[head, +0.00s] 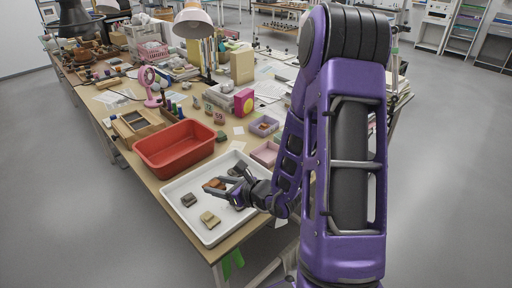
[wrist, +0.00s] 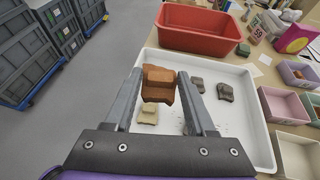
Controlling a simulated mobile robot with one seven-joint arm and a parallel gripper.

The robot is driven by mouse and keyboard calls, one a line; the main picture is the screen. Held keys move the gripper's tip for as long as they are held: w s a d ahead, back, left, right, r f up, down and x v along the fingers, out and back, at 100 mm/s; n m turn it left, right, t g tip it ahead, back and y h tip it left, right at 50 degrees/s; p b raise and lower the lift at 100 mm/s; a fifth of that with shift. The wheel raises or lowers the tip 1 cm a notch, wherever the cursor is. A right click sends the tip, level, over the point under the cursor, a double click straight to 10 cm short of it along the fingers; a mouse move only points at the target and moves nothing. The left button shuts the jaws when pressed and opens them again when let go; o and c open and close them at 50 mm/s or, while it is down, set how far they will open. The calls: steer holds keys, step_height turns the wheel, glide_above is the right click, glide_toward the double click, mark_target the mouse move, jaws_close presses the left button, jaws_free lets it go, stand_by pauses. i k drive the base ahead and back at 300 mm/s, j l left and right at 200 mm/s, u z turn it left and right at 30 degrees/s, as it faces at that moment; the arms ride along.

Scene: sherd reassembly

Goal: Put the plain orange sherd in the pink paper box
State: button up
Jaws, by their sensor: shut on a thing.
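The plain orange sherd (wrist: 158,84) is between the fingertips of my gripper (wrist: 160,76) in the wrist view. My gripper is shut on it and holds it over the white tray. The pink paper box (wrist: 284,106) stands right of the tray in the wrist view. In the head view the pink box (head: 266,154) is beyond the tray, partly hidden by my arm.
The white tray (wrist: 257,135) holds a tan sherd (wrist: 148,113) and grey sherds (wrist: 225,92). A lilac box (wrist: 299,73) and a cream box (wrist: 298,143) flank the pink one. A red bin (wrist: 203,32) stands behind the tray. A green block (head: 220,136) sits nearby.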

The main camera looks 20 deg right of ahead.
mark_target(268, 158)
steer(key=l+u, duration=0.2)
steer(key=l, duration=0.65)
steer(key=l+u, duration=0.25)
steer(key=l, duration=0.65)
steer(key=l+u, duration=0.2)
steer(key=l, duration=0.65)
steer(key=k, duration=0.05)
